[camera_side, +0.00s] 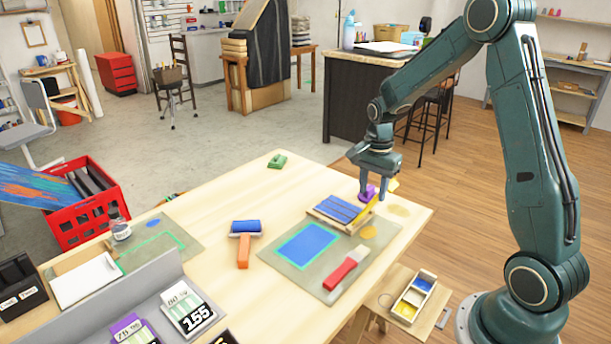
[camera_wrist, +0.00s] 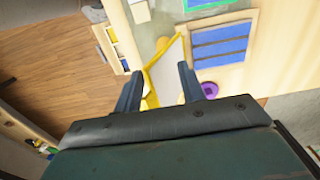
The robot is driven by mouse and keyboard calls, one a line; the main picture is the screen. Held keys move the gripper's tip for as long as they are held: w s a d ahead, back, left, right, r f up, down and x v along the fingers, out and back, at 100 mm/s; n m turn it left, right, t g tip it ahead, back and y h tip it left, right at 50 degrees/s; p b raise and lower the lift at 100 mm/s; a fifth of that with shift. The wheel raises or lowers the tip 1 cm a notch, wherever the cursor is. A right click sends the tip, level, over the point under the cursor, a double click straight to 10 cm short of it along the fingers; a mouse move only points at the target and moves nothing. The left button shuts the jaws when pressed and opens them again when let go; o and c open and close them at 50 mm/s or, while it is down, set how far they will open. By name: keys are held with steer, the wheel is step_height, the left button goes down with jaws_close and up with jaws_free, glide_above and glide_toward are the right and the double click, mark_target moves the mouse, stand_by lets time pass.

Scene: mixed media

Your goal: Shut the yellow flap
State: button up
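The yellow flap (camera_side: 366,212) stands raised and tilted at the right side of a wooden frame with blue slats (camera_side: 340,208) on the work table. In the wrist view, a yellow-edged panel that appears to be the flap (camera_wrist: 149,82) lies between and beyond my fingers, and the blue-slatted piece (camera_wrist: 220,42) is to the right. My gripper (camera_side: 374,193) is above the table just behind the flap. In the wrist view my gripper (camera_wrist: 159,88) has its fingers well apart. I cannot tell whether a finger touches the flap.
A purple ring-shaped object (camera_wrist: 209,90) is close to my right finger in the wrist view. A red-handled tool (camera_side: 346,268) and a blue print (camera_side: 307,246) lie on the mat nearby. A roller (camera_side: 244,238) lies left.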

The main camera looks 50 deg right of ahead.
steer(key=shift+w, duration=0.2)
steer(key=shift+w+r, duration=0.25)
steer(key=shift+w, duration=0.35)
steer(key=shift+w+r, duration=0.25)
steer(key=shift+w, duration=0.35)
steer(key=shift+w, duration=0.1)
steer(key=shift+w+r, duration=0.2)
steer(key=shift+w, duration=1.15)
steer(key=shift+w, duration=0.2)
